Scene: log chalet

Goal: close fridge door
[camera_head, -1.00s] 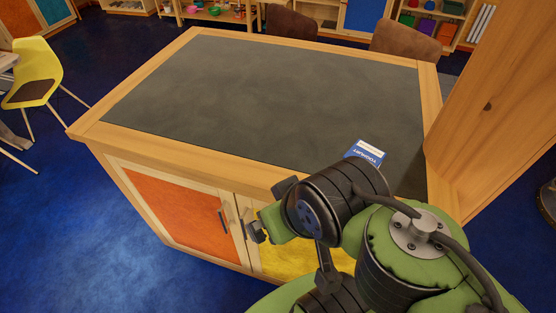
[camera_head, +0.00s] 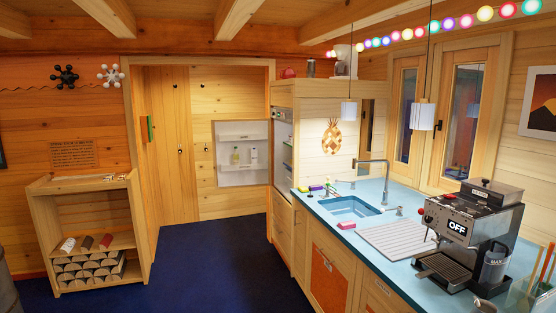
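The fridge door (camera_head: 243,178) stands wide open in the middle of the head view. Its white inner side faces me, with door shelves that hold a white bottle and other small items. The fridge (camera_head: 284,116) is built into the tall wooden cabinet to the right of the door. Its opening is seen at a steep angle, so most of its inside is hidden. My gripper is not in view.
The dark blue floor (camera_head: 215,262) is clear up to the fridge. A wooden shelf with rolls and logs (camera_head: 36,215) stands at left. At right runs a blue counter (camera_head: 320,205) with a sink (camera_head: 352,208) and a coffee machine (camera_head: 470,235).

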